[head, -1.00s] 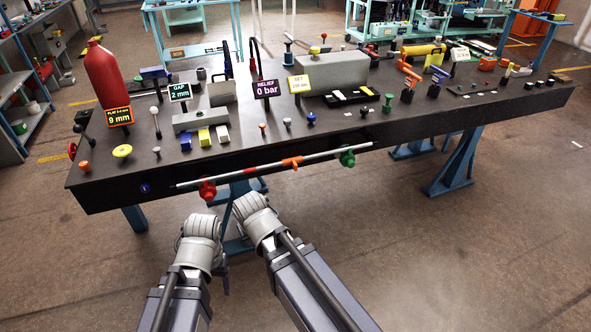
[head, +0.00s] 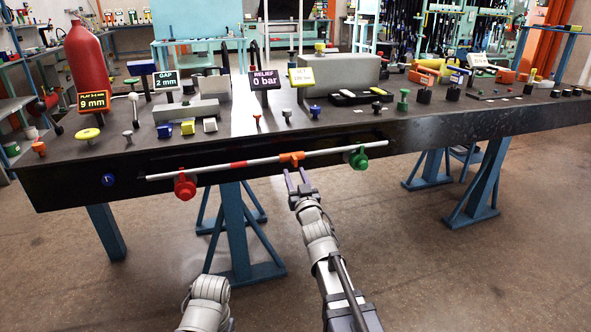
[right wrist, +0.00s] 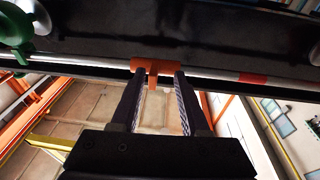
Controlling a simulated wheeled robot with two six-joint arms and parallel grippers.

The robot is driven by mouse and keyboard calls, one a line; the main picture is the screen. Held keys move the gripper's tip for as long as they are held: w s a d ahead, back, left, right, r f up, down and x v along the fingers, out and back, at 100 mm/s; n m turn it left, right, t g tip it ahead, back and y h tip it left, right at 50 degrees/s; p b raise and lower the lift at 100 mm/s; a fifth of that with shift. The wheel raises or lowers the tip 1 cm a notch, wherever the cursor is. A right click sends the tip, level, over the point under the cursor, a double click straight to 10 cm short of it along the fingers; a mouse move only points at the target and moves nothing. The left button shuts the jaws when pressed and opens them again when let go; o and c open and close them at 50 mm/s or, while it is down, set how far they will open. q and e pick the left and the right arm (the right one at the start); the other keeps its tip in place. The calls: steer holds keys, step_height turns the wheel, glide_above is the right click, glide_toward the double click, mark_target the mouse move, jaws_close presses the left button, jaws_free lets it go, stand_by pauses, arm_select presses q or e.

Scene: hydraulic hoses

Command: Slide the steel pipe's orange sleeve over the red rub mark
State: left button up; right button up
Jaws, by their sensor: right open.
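The steel pipe (head: 330,153) runs along the front face of the bench. Its orange sleeve (head: 291,158) sits right of the red rub mark (head: 238,164), with bare pipe between them. My right gripper (head: 298,175) is open just below the sleeve. In the right wrist view, the sleeve (right wrist: 153,66) is at the fingertips (right wrist: 160,80), and its tab points down between the two fingers. I cannot tell whether they touch it. The red mark (right wrist: 253,78) shows to the right there. My left arm is low in the head view; its gripper is not visible.
A red fitting (head: 185,186) holds the pipe near its left end and a green one (head: 358,159) near its right end. The bench top (head: 345,122) above carries knobs, blocks and signs. Blue bench legs (head: 234,235) stand below; the floor in front is clear.

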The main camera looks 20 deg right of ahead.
mark_target(292, 154)
steer(key=shift+d+r+n+t+y+b, duration=0.35)
steer(key=shift+d+t+b, duration=0.2)
steer(key=shift+t, duration=0.25)
steer(key=shift+s+r+t+y+b, duration=0.15)
steer(key=shift+r+t+y+b, duration=0.2)
steer(key=shift+r+t, duration=0.2)
steer(key=shift+p+x, duration=1.65)
steer(key=shift+x, duration=2.35)
arm_select(q)
steer(key=shift+w+d, duration=0.15)
steer(key=shift+w, duration=0.05)
arm_select(e)
steer(key=shift+c, duration=0.2)
jaws_close()
